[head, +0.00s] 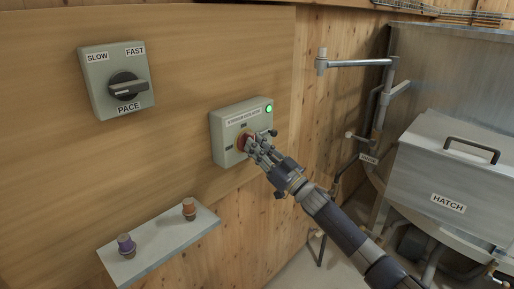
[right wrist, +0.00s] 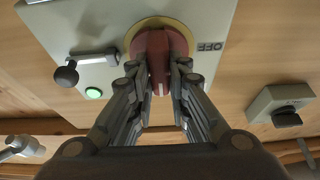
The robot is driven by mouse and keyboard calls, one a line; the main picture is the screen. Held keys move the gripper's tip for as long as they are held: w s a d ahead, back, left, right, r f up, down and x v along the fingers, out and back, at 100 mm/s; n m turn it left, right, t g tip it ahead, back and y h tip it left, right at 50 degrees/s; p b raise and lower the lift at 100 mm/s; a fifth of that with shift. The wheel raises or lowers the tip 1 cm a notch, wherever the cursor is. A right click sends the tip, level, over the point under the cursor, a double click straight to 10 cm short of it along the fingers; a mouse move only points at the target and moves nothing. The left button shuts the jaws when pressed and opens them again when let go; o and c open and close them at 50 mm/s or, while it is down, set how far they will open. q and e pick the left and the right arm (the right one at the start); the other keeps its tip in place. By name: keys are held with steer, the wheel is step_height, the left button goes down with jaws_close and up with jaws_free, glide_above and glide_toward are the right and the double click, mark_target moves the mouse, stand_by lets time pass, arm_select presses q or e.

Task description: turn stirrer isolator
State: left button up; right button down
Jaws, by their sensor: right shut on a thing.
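The stirrer isolator (head: 228,125) is a pale grey-green box on the wooden wall, with a lit green lamp (head: 269,108) at its upper right. Its red knob (right wrist: 158,50) sits on a yellow disc and is mostly covered by my fingers in the head view. My right gripper (head: 251,143) is shut on the red knob, one finger on each side of its grip. In the right wrist view a white mark on the knob points down, and an OFF label (right wrist: 211,46) is to its right. My left gripper is not in view.
A small ball-ended lever (right wrist: 67,75) sticks out at the isolator's side. The PACE switch (head: 125,85) is at the upper left. A shelf (head: 160,243) below holds a purple and a brown knobbed piece. The metal mixer with its HATCH (head: 448,185) and pipes stands at the right.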

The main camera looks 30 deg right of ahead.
steer(key=shift+y, duration=0.3)
steer(key=n+g+y+b, duration=0.1)
steer(key=n+g, duration=0.1)
steer(key=n, duration=0.5)
steer(key=n+g+y+b, duration=0.1)
steer(key=n+g+b, duration=0.1)
steer(key=n, duration=0.6)
steer(key=n+g+y+b, duration=0.1)
steer(key=n+g+y, duration=0.1)
steer(key=n, duration=0.5)
steer(key=shift+d+r+g+b, duration=0.1)
steer(key=shift+g+b, duration=0.3)
steer(key=shift+g, duration=0.5)
steer(key=shift+n, duration=0.4)
steer(key=c, duration=1.5)
jaws_free()
